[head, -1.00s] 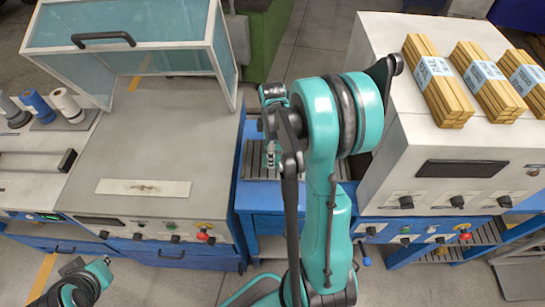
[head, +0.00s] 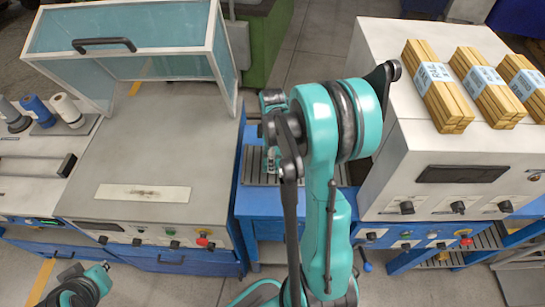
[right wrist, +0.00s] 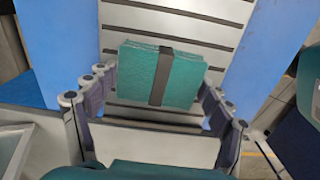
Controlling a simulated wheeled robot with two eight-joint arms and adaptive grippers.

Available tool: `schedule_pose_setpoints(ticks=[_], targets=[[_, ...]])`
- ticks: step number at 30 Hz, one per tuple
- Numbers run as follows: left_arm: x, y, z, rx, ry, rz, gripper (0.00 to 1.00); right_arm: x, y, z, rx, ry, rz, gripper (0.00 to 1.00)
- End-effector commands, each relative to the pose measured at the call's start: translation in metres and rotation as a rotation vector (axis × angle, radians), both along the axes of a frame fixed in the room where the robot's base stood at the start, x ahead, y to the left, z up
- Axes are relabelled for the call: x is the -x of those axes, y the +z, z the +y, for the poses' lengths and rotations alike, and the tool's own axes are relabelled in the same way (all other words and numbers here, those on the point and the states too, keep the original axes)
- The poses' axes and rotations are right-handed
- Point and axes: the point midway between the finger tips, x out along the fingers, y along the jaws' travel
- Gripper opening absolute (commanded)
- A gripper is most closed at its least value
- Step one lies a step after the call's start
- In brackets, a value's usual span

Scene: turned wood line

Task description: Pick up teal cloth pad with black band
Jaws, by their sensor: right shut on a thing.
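The teal cloth pad with a black band (right wrist: 185,80) is in the right wrist view, over a grey slatted surface. The black band crosses its middle. My right gripper (right wrist: 155,78) is shut on the pad, with one finger at its left side and one at its right. I cannot tell whether the pad touches the slats. In the head view my right arm hides the pad. My left gripper (head: 78,288) is at the lower left edge of the head view, cut off and away from the pad; its fingers do not show clearly.
The slatted surface (right wrist: 180,30) lies between blue edges. A grey machine with a raised clear guard (head: 215,60) stands left of my right arm. A white cabinet (head: 400,150) stands right, with banded wood bundles (head: 437,85) on top. Spools (head: 66,108) are at far left.

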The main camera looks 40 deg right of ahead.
Motion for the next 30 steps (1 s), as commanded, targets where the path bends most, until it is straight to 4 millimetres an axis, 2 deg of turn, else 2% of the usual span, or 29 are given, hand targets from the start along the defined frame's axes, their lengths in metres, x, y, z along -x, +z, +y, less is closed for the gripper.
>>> schedule_pose_setpoints(ticks=[7,12,18,24,30], targets=[[0.0,0.017,0.0,0.0,0.0,0.0,0.0,0.002,0.042,0.001,0.0,0.0,0.001,0.52],[0.0,0.027,0.0,0.0,0.0,0.0,0.0,0.042,0.064,0.014,0.0,-0.001,0.001,0.52],[0.0,0.038,0.0,0.0,0.0,0.0,0.0,0.082,0.088,0.026,0.0,-0.002,0.001,0.52],[0.0,0.045,0.0,0.0,0.0,0.0,0.0,0.104,0.101,0.034,0.0,-0.001,0.001,0.52],[0.0,0.046,0.0,0.0,0.0,0.0,0.0,0.111,0.104,0.036,0.0,0.0,0.001,0.52]])
